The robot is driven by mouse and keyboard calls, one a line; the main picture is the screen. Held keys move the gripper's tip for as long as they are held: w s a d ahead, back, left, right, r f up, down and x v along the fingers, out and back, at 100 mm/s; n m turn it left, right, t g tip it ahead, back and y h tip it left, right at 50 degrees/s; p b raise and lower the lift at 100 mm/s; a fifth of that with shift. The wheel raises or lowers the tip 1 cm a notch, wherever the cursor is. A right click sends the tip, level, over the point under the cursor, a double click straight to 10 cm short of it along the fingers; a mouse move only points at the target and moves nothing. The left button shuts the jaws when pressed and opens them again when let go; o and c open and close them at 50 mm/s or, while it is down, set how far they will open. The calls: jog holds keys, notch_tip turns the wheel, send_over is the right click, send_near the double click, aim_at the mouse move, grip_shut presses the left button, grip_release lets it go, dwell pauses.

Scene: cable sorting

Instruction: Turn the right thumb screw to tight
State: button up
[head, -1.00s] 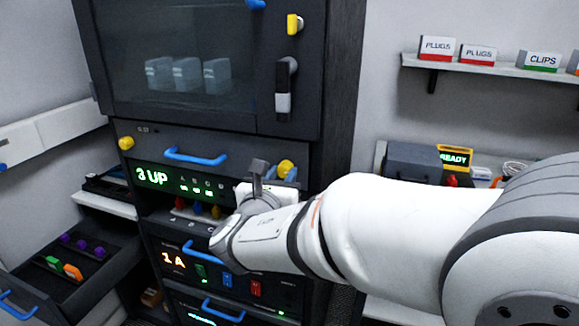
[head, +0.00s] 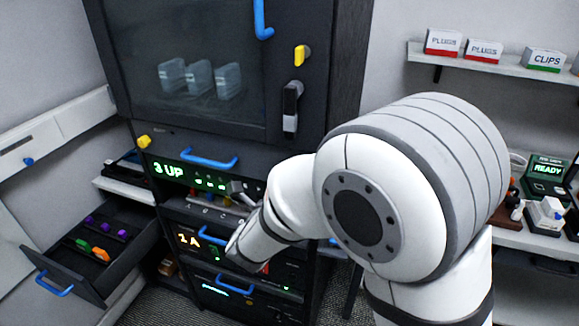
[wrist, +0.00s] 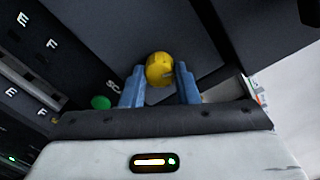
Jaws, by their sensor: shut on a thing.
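The right thumb screw (wrist: 159,69) is a round yellow knob on the dark panel in the wrist view. My gripper (wrist: 160,80) has its two blue fingers on either side of it, shut on it. A small dark mark shows on the knob's right side. In the head view my white arm hides the right thumb screw and the gripper's fingers. The left thumb screw (head: 143,141), also yellow, shows at the panel's upper left corner, with a blue handle (head: 208,159) to its right.
Above is a dark glass-fronted cabinet (head: 190,85) with a yellow knob (head: 301,55) and a grey latch (head: 291,105). An open drawer (head: 95,262) holds purple, green and orange pieces at the left. A bench with a READY display (head: 547,170) stands at the right.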

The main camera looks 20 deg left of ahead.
jog(key=shift+n+p, duration=2)
jog(key=shift+p, duration=0.35)
jog(key=o, duration=1)
jog(key=s, duration=0.2)
jog(key=s+b, duration=0.1)
jog(key=s, duration=0.4)
jog(key=shift+s+a+r, duration=0.2)
jog(key=shift+s+a, duration=0.15)
jog(key=shift+s, duration=0.05)
